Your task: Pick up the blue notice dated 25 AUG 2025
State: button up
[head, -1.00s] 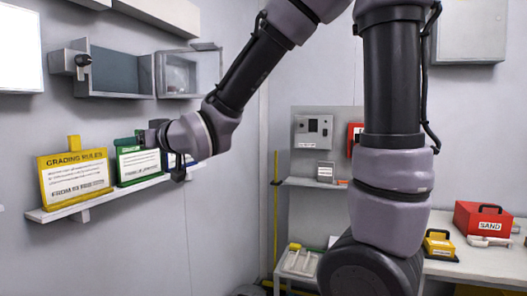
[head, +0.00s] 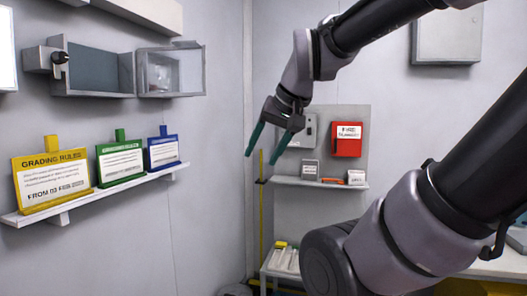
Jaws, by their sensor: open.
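A blue notice (head: 163,151) with a white face stands upright at the right end of a wall shelf on the left. Its print is too small to read, so I cannot tell its date. A green notice (head: 120,161) stands just left of it, and a yellow notice headed "GRADING RULES" (head: 51,181) stands left of that. My gripper (head: 262,155) is open and empty, its teal fingers apart and pointing down. It hangs in the air to the right of the blue notice, clear of the shelf, in front of the back corner.
The notices stand on a white wall shelf (head: 80,201). An open grey cabinet (head: 95,72) hangs above them. A red box (head: 347,139) and small cards stand at a back shelf (head: 318,183). Bare wall lies between the notices and my gripper.

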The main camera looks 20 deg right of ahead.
aim_at(163, 150)
jog(key=i+l+u, duration=0.15)
jog(key=u, duration=0.35)
jog(key=i+l+u, duration=0.15)
jog(key=l+u, duration=0.15)
jog(key=u, duration=0.2)
